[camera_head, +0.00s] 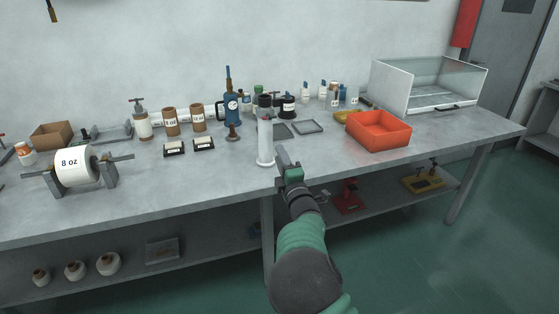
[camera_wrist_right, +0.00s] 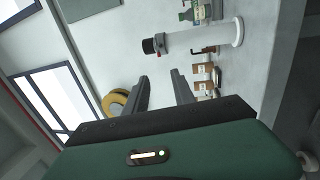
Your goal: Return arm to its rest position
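My right gripper (camera_head: 285,162) is at the front edge of the bench, just right of a white cylinder with a black top (camera_head: 265,135) that stands upright on a round base. In the right wrist view, the two dark fingers of my right gripper (camera_wrist_right: 160,90) are spread apart with nothing between them. The white cylinder (camera_wrist_right: 190,38) shows beyond the fingers there, apart from them. My left gripper does not show in either view.
The grey bench (camera_head: 210,172) holds an orange bin (camera_head: 378,132), a clear-walled box (camera_head: 430,88), a roll marked 8 oz (camera_head: 76,166), and several bottles and jars along the back. The bench front is mostly clear. A lower shelf (camera_head: 200,252) holds round jars.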

